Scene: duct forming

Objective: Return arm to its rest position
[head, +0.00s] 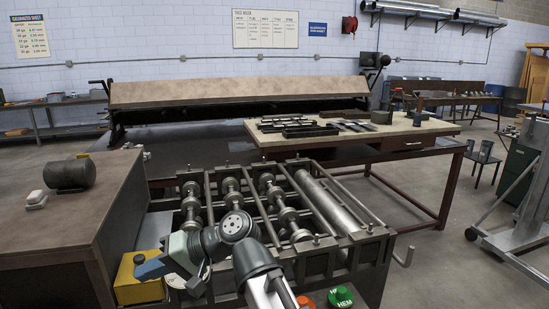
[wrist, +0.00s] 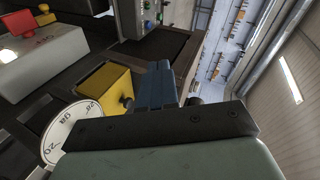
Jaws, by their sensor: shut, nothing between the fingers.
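My gripper (head: 140,270) is at the lower left of the head view, reaching left over the front end of the roller machine (head: 335,243). Its blue fingers are together with nothing between them. They also show in the wrist view (wrist: 158,80), closed side by side. A yellow box (head: 130,290) is beside and partly behind the fingers in the head view. The box also shows in the wrist view (wrist: 103,90), left of the fingers; I cannot tell whether they touch it. A white dial (wrist: 70,130) sits near the box.
A green HEM button (head: 341,297) and a red button (head: 304,302) are at the machine's front. A brown-topped cabinet (head: 110,190) stands left, bearing a dark cylinder (head: 70,174). A workbench (head: 420,128) with tools stands behind.

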